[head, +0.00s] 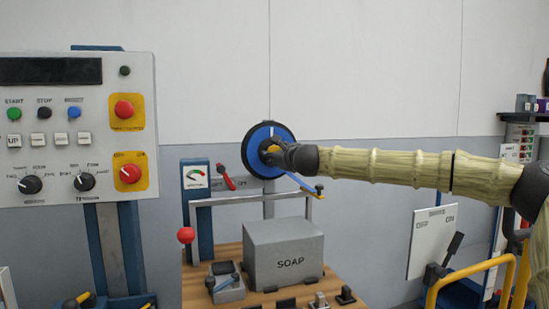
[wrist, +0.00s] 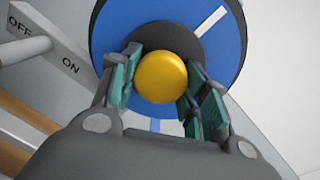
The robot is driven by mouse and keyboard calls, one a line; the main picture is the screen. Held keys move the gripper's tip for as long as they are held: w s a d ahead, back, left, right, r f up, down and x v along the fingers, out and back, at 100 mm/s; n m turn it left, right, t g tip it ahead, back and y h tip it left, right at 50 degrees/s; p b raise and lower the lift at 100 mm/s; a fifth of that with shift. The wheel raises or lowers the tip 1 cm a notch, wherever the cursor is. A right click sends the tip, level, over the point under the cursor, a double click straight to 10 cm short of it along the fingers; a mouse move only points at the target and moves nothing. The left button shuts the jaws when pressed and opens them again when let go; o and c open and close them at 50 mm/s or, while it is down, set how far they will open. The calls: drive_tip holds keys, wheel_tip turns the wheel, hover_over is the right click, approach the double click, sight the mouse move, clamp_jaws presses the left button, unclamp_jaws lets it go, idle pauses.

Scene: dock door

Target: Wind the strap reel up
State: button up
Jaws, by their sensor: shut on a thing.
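The strap reel (head: 256,160) is a blue disc with a dark rim, mounted upright behind the wooden bench. It fills the upper part of the wrist view (wrist: 118,22), with a white mark at its upper right and a dark grey hub. My gripper (head: 272,151) is at the reel's centre, shut on the yellow knob (wrist: 162,78), with teal finger pads on either side. My gripper hides part of the hub in the head view.
A grey SOAP box (head: 284,255) sits on the bench (head: 201,285) below the reel, under a grey bar frame. A red lever (head: 226,178) and a gauge (head: 196,178) stand to the left. A control panel (head: 75,130) is further left. A yellow rail (head: 470,266) is at right.

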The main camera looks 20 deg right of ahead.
drive_tip(key=shift+d, duration=0.1)
drive_tip(key=o, duration=1.4)
drive_tip(key=shift+o, duration=0.2)
drive_tip(key=shift+s, duration=0.1)
drive_tip(key=s, duration=1.1)
drive_tip(key=shift+s+r, duration=0.3)
drive_tip(key=shift+s, duration=0.05)
drive_tip(key=shift+d, duration=0.1)
